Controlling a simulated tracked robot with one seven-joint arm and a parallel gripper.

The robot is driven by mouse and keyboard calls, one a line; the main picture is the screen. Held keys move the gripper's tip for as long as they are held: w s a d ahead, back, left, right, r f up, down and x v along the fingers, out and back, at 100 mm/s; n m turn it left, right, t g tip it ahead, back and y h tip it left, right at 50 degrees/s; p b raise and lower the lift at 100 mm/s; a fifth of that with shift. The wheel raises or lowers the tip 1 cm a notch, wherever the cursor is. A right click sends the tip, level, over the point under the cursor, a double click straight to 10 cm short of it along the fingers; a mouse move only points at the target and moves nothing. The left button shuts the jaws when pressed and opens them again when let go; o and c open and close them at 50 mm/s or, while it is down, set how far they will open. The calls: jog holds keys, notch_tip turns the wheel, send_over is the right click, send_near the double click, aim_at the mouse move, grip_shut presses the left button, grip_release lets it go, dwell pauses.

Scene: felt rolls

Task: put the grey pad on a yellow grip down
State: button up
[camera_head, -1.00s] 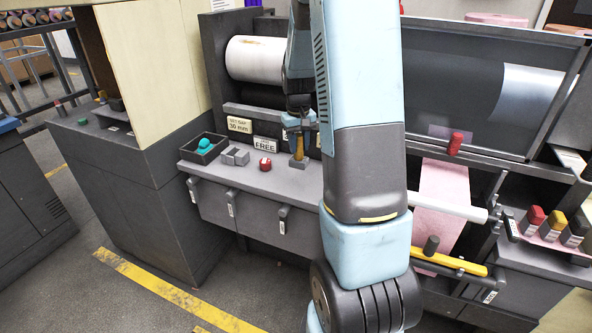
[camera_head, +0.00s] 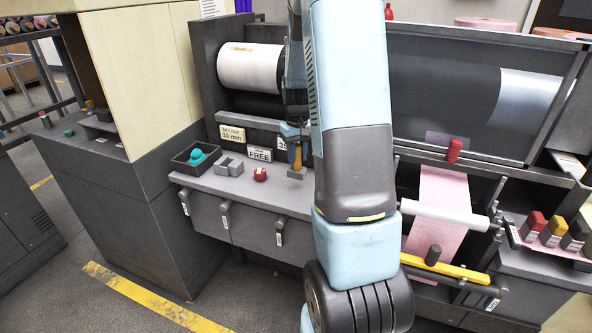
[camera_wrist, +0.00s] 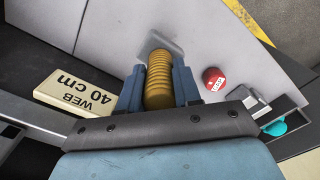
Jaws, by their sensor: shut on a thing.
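The grey pad on a yellow grip shows in the head view as a short yellow grip (camera_head: 297,158) with a grey pad (camera_head: 297,173) at its lower end. In the wrist view the ribbed yellow grip (camera_wrist: 158,82) stands between my two blue fingers, and the grey pad (camera_wrist: 158,43) lies beyond it. My gripper (camera_head: 294,134) is shut on the yellow grip. The pad is at the grey shelf (camera_head: 235,189); I cannot tell whether it touches the surface or hangs just above it.
Left of the pad stand a red button (camera_head: 260,174), a grey block (camera_head: 229,165) and a dark tray (camera_head: 180,160) holding a teal thing (camera_head: 195,156). Behind are a FREE label (camera_head: 260,154) and a white roll (camera_head: 250,66). A "WEB 40 cm" label (camera_wrist: 76,92) shows in the wrist view.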

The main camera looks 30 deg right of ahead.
aim_at(297, 166)
jog(key=shift+f, duration=2.45)
jog(key=o, duration=1.1)
jog(key=shift+c, duration=0.2)
jog(key=shift+f, duration=0.15)
